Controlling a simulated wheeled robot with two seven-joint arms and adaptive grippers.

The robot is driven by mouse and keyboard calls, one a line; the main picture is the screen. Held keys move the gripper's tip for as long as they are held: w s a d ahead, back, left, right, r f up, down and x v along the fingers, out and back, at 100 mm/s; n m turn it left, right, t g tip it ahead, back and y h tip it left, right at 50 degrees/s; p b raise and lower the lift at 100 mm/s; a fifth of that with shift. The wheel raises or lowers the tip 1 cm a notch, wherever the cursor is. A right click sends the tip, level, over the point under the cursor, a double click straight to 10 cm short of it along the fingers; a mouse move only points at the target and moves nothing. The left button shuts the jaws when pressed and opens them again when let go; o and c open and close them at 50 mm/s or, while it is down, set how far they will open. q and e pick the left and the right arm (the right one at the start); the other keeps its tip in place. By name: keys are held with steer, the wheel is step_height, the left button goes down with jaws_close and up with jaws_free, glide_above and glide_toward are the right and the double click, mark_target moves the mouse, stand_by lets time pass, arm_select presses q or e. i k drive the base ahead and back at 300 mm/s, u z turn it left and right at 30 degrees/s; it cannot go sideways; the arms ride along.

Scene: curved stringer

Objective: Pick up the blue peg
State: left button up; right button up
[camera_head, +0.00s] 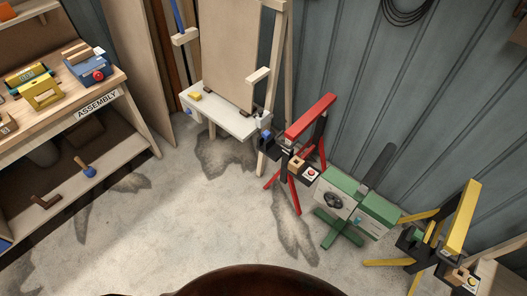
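No thing in view is plainly a blue peg. A small blue piece (266,136) shows by the right end of the white work table (226,119), near the red stand; it is too small to tell what it is. A tool with a blue part and a wooden part (86,168) lies on the lower shelf of the assembly bench. A long thin blue strip (178,16) stands upright at the top, left of the tan panel. Neither of my grippers is in view.
The assembly bench (140,128) stands at left with yellow and blue tools on top. A red stand (310,118), a green machine (355,205) and a yellow stand (460,217) line the corrugated wall. The concrete floor (190,225) in front is open.

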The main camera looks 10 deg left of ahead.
mark_target(266, 134)
steer(key=z, duration=0.05)
steer(key=k, duration=0.65)
steer(key=u, duration=1.1)
steer(key=i, duration=1.45)
steer(key=z, duration=0.15)
